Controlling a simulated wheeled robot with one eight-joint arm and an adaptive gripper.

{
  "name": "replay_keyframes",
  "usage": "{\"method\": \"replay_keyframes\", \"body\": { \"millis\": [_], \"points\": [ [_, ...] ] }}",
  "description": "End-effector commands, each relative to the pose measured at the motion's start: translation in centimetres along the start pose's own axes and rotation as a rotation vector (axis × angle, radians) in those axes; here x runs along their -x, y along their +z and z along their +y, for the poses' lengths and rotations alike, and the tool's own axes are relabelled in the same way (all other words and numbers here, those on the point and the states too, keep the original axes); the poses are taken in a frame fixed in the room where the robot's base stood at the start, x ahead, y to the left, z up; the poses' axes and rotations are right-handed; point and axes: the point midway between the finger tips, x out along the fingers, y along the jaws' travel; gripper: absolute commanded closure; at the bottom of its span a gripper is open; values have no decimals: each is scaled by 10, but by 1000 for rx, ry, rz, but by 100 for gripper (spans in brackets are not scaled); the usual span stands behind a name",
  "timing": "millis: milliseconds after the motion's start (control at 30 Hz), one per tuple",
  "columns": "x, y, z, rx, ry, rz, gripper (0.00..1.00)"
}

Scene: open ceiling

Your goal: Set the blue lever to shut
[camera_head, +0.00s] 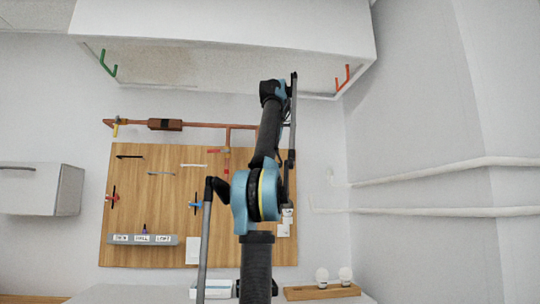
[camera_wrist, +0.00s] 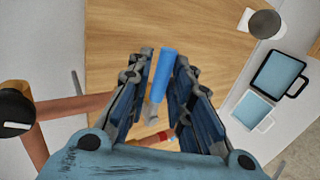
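The blue lever (camera_wrist: 165,70) shows in the wrist view as a blue grip on a thin grey stem. It lies between the two fingers of my gripper (camera_wrist: 160,62). The fingers stand apart on either side of the grip, with narrow gaps; no firm hold shows. A red-banded copper fitting (camera_wrist: 152,138) is near the lower end of the stem, partly hidden by my gripper. In the head view my arm covers this part of the board, and I cannot make out my gripper or this lever there.
Two blue-faced, handled objects (camera_wrist: 278,76) are at right in the wrist view.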

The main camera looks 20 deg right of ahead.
Motion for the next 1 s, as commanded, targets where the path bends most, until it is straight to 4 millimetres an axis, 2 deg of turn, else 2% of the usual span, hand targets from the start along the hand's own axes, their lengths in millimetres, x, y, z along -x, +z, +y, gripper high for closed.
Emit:
{"method": "replay_keyframes", "body": {
  "millis": [467, 767, 1000],
  "points": [
    [6, 4, -1, -2, -2, -5, 66],
    [49, 1, 0, -2, -2, -5, 66],
    [75, 1, -18, -2, -2, -5, 66]
  ]
}}
